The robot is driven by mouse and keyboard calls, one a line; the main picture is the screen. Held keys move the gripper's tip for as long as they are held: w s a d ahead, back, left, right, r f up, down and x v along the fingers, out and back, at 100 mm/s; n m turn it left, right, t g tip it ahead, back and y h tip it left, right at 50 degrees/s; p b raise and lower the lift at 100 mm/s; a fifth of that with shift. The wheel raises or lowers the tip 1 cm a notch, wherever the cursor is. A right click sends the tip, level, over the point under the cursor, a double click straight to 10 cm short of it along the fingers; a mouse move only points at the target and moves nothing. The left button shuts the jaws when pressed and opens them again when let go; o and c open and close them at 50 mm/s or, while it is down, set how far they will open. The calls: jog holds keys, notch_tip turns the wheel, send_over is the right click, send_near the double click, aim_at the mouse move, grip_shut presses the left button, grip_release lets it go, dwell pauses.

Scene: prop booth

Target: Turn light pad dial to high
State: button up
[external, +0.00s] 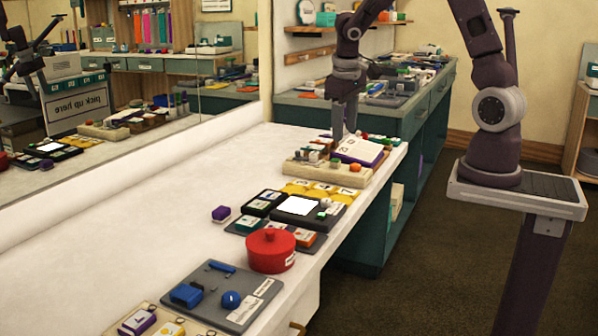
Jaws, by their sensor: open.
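The light pad (280,211) is a dark, flat unit with a bright white lit panel, in the middle of the white counter near its front edge. A small pale knob-like part (326,203) shows at its right side; it may be the dial, but it is too small to read its setting. My gripper (340,136) points down well behind the light pad, over the far end of the counter. It is open and appears empty. Its fingertips are partly hidden among small items by the cream tray and the purple-edged white box.
Yellow cards (318,189) and a cream tray of small parts (300,167) lie behind the pad, with a white-topped purple box (361,150) beyond. A red lidded pot (271,250) and grey board (225,295) stand in front. The counter's left side (130,235) is mostly clear, beside a mirror.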

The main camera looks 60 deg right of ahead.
jog(key=m+g+y, duration=0.1)
jog(key=y, duration=0.1)
send_over(326, 200)
jog(key=f, duration=1)
jog(key=shift+d+f, duration=0.2)
notch_tip(326, 200, down, 7)
jog(key=shift+f, duration=0.2)
jog(key=shift+c, duration=0.5)
grip_shut()
